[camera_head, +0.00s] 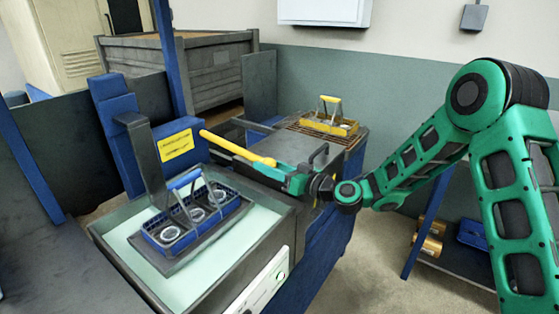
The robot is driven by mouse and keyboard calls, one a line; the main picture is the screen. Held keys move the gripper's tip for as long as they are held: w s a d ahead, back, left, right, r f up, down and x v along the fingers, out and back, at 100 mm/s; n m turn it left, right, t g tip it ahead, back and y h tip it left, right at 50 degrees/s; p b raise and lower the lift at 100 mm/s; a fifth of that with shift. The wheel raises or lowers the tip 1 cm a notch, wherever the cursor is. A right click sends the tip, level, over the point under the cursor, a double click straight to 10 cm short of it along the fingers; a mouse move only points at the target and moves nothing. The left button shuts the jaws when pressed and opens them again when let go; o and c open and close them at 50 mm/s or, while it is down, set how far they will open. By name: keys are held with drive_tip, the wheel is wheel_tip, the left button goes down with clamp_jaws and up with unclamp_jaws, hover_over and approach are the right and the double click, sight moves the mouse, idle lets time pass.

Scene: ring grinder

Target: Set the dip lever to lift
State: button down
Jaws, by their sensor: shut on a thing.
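The dip lever, a yellow bar (236,147), slants down from upper left to lower right beside the wash tank. Its near end meets the fingers of my gripper (276,168), which is shut on it. The gripper reaches in from the right, and its fingers partly hide the lever's end and pivot. A blue basket (196,220) holding several metal rings sits on a dark platform in the tank (124,225), with the platform at about the level of the pale liquid. The lever's markings cannot be read.
A yellow basket (330,123) stands on a brown grate behind the gripper. A grey crate (207,70) stands at the back. A low shelf (455,257) with brass-coloured parts is under my arm.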

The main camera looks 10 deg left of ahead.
drive_tip(key=shift+w+d+f, duration=0.1)
drive_tip(key=shift+w+d, duration=0.2)
drive_tip(key=shift+w, duration=0.15)
drive_tip(key=c, duration=1.2)
unclamp_jaws()
drive_tip(key=shift+w, duration=0.1)
drive_tip(key=shift+o, duration=0.2)
drive_tip(key=shift+a, duration=0.1)
drive_tip(key=shift+s, duration=0.25)
drive_tip(key=v, duration=1)
drive_tip(key=shift+d, duration=0.3)
drive_tip(key=shift+s, duration=0.15)
